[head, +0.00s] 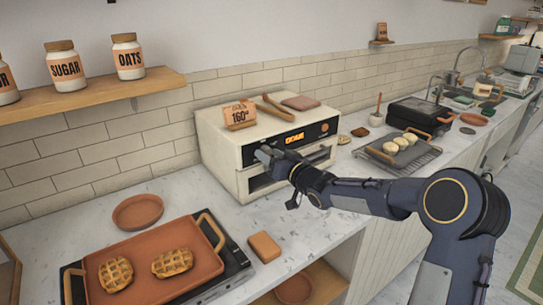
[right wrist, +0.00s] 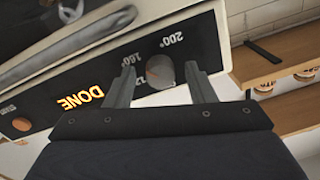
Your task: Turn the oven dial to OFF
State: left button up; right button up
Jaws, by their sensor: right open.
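The cream oven (head: 222,165) stands against the tiled wall, with a dark front panel and a lit orange DONE display (head: 294,139). The display also shows in the right wrist view (right wrist: 82,98). In the right wrist view the round grey dial (right wrist: 160,72) lies between the two spread fingers of my right gripper (right wrist: 160,80), near marks 160° and 200°. I cannot tell whether the fingers touch it or where it points. My left gripper is out of view.
A card reading 160° (head: 240,115), tongs (head: 278,107) and a flat pink item (head: 300,102) lie on the oven. A rack (head: 415,158) with buns stands right, beyond my arm.

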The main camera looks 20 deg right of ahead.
jog(key=c, duration=1)
